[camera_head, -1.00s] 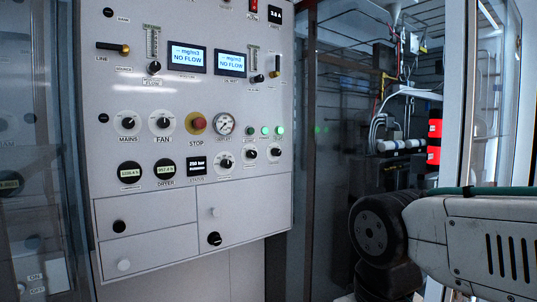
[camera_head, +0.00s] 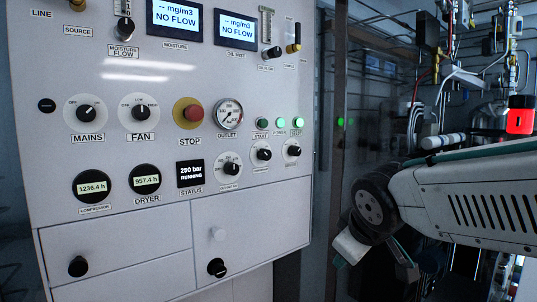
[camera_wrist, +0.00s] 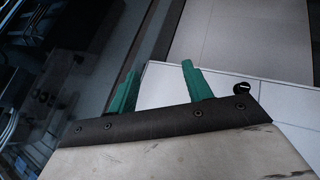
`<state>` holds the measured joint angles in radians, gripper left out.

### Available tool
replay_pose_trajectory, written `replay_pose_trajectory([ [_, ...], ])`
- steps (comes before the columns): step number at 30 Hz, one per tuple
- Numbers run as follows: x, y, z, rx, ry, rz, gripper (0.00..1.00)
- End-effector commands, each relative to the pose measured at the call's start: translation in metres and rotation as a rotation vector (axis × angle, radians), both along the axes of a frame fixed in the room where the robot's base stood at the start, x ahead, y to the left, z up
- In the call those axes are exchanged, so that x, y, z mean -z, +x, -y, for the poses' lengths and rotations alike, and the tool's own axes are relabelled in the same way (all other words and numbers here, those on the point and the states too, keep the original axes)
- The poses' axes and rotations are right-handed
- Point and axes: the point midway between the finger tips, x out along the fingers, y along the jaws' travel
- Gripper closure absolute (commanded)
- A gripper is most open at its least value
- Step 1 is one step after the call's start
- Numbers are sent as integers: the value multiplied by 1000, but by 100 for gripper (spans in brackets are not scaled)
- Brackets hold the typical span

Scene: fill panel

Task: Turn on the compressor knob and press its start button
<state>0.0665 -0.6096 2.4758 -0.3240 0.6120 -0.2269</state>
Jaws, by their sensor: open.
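The white control panel (camera_head: 150,90) fills the left and middle of the head view. My gripper (camera_wrist: 160,68) shows two green fingers apart and empty in the wrist view, clear of the panel controls.
A red stop button (camera_head: 194,113) sits left of the outlet gauge (camera_head: 229,113). MAINS (camera_head: 86,113) and FAN (camera_head: 139,112) knobs are further left. Drawers with knobs lie below. Right of the panel are a dark glass partition and an equipment bay with pipes and cables.

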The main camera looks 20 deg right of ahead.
Motion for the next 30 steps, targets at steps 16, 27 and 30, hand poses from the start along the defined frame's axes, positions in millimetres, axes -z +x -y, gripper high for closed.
replay_pose_trajectory([
  [16, -149, 161, -52, -889, -809, 768, 50],
  [27, -154, 196, -75, -960, -850, 821, 50],
  [30, -154, 211, -80, -959, -849, 821, 50],
])
